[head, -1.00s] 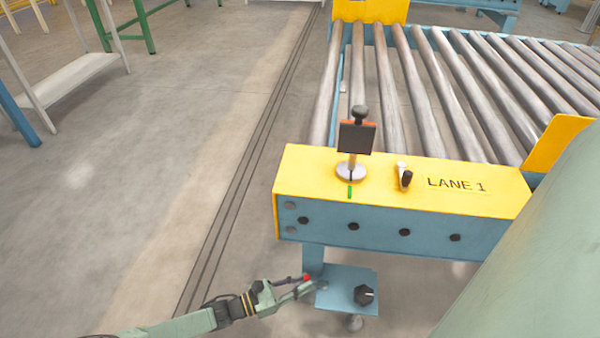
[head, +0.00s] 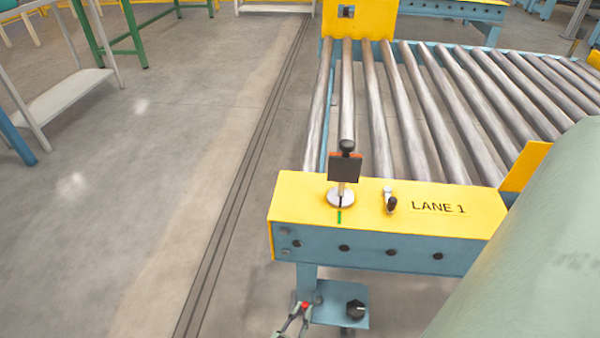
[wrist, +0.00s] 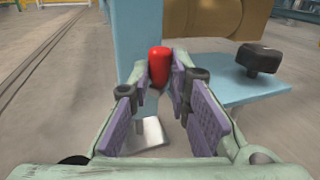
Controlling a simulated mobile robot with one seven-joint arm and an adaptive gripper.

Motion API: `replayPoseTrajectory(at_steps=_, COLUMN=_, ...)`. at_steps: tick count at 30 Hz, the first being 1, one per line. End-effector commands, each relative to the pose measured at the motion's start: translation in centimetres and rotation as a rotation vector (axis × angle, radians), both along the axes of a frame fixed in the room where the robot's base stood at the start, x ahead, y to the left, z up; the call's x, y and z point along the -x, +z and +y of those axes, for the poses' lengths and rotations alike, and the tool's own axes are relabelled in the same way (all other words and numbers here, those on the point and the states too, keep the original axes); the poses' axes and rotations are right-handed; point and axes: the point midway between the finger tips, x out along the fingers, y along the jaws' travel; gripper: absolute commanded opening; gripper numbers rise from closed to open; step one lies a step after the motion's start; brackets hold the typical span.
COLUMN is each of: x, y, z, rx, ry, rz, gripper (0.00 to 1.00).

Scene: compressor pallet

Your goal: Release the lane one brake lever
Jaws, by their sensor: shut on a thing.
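The brake lever shows as a red knob (wrist: 159,66) between my fingertips in the wrist view; its shaft is mostly hidden. In the head view the red knob (head: 305,305) is small, at the left edge of the low blue plate under the lane one end. My gripper (wrist: 163,78) is closed around the red-knobbed lever, with its purple pads on both sides. In the head view only the tip of my gripper (head: 297,317) shows at the bottom edge. The yellow end cover (head: 300,205) above carries the LANE 1 label (head: 438,207).
A black knob (head: 355,309) sits on the blue plate (head: 325,314), right of the lever; it also shows in the wrist view (wrist: 258,58). A dark-headed post (head: 345,168) and a small black-tipped lever (head: 391,203) stand on the cover.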

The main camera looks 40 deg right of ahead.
Motion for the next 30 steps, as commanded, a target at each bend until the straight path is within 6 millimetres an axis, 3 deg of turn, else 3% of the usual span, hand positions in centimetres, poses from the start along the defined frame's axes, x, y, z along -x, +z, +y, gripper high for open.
replayPoseTrajectory(at_steps=17, x=0.21, y=-0.12, z=0.10, rx=-0.002, ry=0.033, rz=0.002, gripper=0.00)
replayPoseTrajectory(at_steps=18, x=0.21, y=-0.12, z=0.10, rx=-0.002, ry=0.033, rz=0.002, gripper=0.20)
replayPoseTrajectory(at_steps=20, x=0.21, y=-0.11, z=0.09, rx=-0.001, ry=0.033, rz=0.001, gripper=0.24)
replayPoseTrajectory(at_steps=30, x=0.29, y=-0.06, z=0.25, rx=-0.001, ry=0.032, rz=0.000, gripper=0.25)
